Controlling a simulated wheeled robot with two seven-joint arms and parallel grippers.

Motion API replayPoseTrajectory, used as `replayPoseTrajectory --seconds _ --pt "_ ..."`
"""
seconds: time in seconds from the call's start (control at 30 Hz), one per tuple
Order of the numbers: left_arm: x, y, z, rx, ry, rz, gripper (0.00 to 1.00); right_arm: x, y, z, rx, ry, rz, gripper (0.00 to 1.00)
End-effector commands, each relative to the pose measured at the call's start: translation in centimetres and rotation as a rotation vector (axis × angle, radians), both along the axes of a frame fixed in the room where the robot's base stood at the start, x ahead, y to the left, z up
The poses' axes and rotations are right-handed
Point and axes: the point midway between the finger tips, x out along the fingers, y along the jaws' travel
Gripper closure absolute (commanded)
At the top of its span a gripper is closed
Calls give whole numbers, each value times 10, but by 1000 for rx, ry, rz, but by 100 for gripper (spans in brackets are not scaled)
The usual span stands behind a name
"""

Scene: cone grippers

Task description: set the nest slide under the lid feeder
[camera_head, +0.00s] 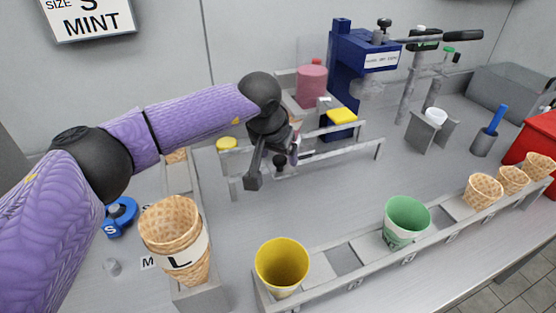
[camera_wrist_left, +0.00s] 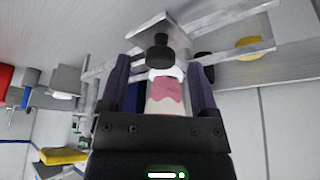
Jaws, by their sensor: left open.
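My left gripper (camera_head: 274,166) is open over the grey rail frame (camera_head: 320,160) in front of the blue press. In the left wrist view, its two fingers (camera_wrist_left: 160,82) are apart, with a black knob (camera_wrist_left: 158,55) just past the tips. The knob also shows below the gripper in the head view (camera_head: 280,162) and seems to belong to the nest slide. A tan, pink and white piece (camera_wrist_left: 163,90) shows between the fingers, partly hidden. A pink stack (camera_head: 311,86), seemingly the lid feeder, stands behind my gripper. My right gripper is not in view.
The blue press (camera_head: 350,70) stands behind the rails. Yellow pads (camera_head: 341,116) (camera_head: 227,143) sit at the frame. A front rack holds a yellow cup (camera_head: 282,263), a green cup (camera_head: 406,218) and waffle cones (camera_head: 483,190). Stacked cones (camera_head: 173,232) stand at left.

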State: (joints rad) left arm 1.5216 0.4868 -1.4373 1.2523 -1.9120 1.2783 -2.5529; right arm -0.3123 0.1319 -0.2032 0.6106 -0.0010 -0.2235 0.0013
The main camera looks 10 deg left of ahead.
Motion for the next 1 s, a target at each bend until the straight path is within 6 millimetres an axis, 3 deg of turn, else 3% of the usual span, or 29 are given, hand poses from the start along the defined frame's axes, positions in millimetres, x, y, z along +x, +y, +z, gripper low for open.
replayPoseTrajectory --seconds 0.1,0.33,0.7,1.0 --pt "4 -1 -10 -1 1 2 21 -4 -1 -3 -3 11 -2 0" --pt "4 -1 -10 -1 0 2 21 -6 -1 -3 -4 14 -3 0" --pt "4 -1 -9 -1 0 2 98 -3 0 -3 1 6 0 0" --pt "4 -1 -9 -1 0 2 100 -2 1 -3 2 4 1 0"
